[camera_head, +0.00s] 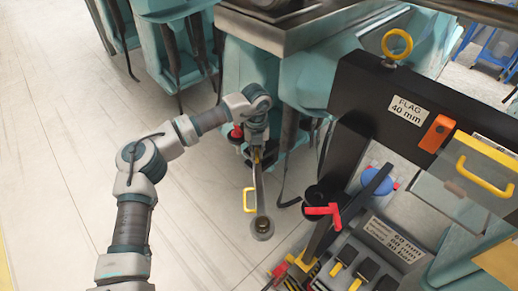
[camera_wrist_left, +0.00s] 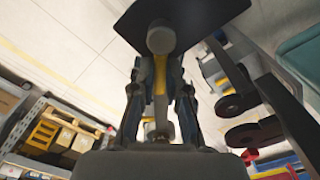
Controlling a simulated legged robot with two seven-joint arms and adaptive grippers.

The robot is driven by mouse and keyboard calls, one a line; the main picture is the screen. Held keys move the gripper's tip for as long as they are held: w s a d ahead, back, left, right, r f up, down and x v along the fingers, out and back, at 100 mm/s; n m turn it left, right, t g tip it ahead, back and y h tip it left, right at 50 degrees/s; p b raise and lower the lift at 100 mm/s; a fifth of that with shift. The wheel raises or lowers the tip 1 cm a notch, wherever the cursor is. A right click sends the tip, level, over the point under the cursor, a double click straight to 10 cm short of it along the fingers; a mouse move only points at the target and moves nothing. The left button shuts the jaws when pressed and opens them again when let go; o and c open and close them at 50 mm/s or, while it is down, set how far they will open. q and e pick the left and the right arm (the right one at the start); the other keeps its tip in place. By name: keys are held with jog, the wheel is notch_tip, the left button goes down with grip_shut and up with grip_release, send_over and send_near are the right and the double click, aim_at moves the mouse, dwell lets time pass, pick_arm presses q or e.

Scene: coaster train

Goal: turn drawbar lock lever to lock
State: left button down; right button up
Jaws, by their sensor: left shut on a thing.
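A grey bar (camera_head: 260,198) with a round dark-centred end hangs down from my left gripper (camera_head: 257,152) in the head view; it looks like the drawbar lock lever, though no label shows. The left gripper is shut on its upper part, beside the teal machine body. In the left wrist view the two fingers (camera_wrist_left: 160,95) stand on either side of a narrow yellow part (camera_wrist_left: 160,75), with a round grey end (camera_wrist_left: 160,38) beyond it. The fingertips hide part of the held piece. My right gripper is not in view.
A red knob (camera_head: 236,133) is left of the gripper. A black beam with a "FLAG 40 mm" label (camera_head: 408,110), a red lever (camera_head: 323,210) and a panel with yellow-topped levers (camera_head: 347,255) stand to the right. Floor at left is clear.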

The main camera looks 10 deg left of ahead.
pick_arm(q)
jog(key=m, duration=0.2)
jog(key=a+m+p, duration=0.1)
jog(key=m, duration=0.1)
jog(key=shift+s+a+m, duration=0.1)
jog(key=shift+a+m, duration=0.1)
jog(key=shift+m, duration=0.1)
jog(key=shift+w+a+m+p, duration=0.15)
jog(key=shift+a+m+p, duration=0.2)
jog(key=shift+m, duration=0.9)
jog(key=shift+w+a+m+p, duration=0.15)
jog(key=shift+a+m, duration=0.25)
jog(key=shift+m, duration=0.85)
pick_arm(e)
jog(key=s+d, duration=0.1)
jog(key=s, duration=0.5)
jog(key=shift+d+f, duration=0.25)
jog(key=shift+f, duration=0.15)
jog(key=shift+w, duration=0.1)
pick_arm(q)
jog(key=c, duration=1.2)
grip_release()
jog(key=shift+s+a, duration=0.1)
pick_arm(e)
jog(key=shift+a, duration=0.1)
pick_arm(q)
jog(key=shift+r, duration=0.15)
